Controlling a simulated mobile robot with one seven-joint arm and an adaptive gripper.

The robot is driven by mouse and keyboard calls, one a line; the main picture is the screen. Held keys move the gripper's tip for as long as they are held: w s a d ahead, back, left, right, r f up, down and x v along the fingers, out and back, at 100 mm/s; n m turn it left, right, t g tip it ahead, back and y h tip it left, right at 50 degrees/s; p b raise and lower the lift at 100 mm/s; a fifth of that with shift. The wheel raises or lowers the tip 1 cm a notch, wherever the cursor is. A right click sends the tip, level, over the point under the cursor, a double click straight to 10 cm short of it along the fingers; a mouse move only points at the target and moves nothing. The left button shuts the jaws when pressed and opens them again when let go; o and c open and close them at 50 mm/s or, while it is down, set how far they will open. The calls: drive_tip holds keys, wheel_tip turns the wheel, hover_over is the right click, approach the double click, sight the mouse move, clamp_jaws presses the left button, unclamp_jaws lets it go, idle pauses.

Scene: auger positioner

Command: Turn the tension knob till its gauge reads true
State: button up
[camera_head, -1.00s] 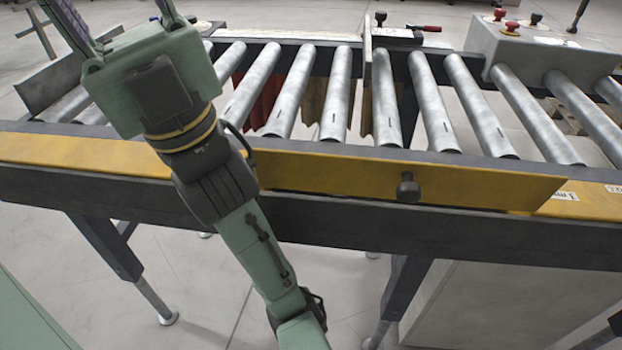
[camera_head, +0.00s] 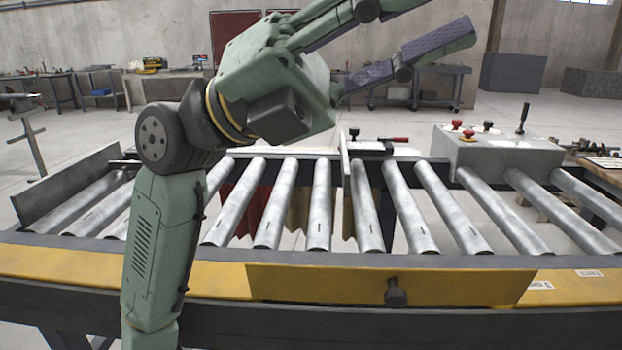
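My gripper (camera_head: 432,24) is at the top centre, above and behind the roller conveyor, pointing right. Its two purple-padded fingers are spread apart with nothing between them; the upper one runs out of the frame. A dark round knob (camera_head: 396,292) sticks out of the yellow front panel (camera_head: 310,284) of the conveyor, well below my gripper. I cannot tell which knob is the tension knob. No gauge can be made out.
Steel rollers (camera_head: 322,205) span the conveyor frame. A thin upright plate (camera_head: 344,160) and a red-handled clamp (camera_head: 388,140) are at its far side. Red and tan strips hang behind the rollers. Benches stand far back. The space above the right-hand rollers is free.

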drive_tip(key=w+d+f+n+t+y, duration=0.3)
drive_tip(key=w+d+f+n+y, duration=0.35)
drive_tip(key=w+d+f, duration=0.35)
drive_tip(key=w+a+f+n+t+y, duration=0.1)
drive_tip(key=w+a+f+n+y, duration=0.15)
drive_tip(key=f, duration=0.25)
drive_tip(key=w+a+f+n+y, duration=0.2)
drive_tip(key=f+y, duration=0.2)
drive_tip(key=f, duration=0.2)
drive_tip(key=w+a+f+n+y, duration=0.1)
drive_tip(key=a+f+n+y, duration=0.2)
drive_tip(key=a, duration=0.4)
drive_tip(key=w+a+f+n+y, duration=0.1)
drive_tip(key=a+f+n+y, duration=0.25)
drive_tip(key=a, duration=0.35)
drive_tip(key=shift+g, duration=0.4)
drive_tip(key=x, duration=0.6)
drive_tip(key=p+x, duration=0.1)
drive_tip(key=x, duration=0.3)
drive_tip(key=shift+d+r, duration=0.1)
drive_tip(key=shift+d, duration=0.2)
clamp_jaws()
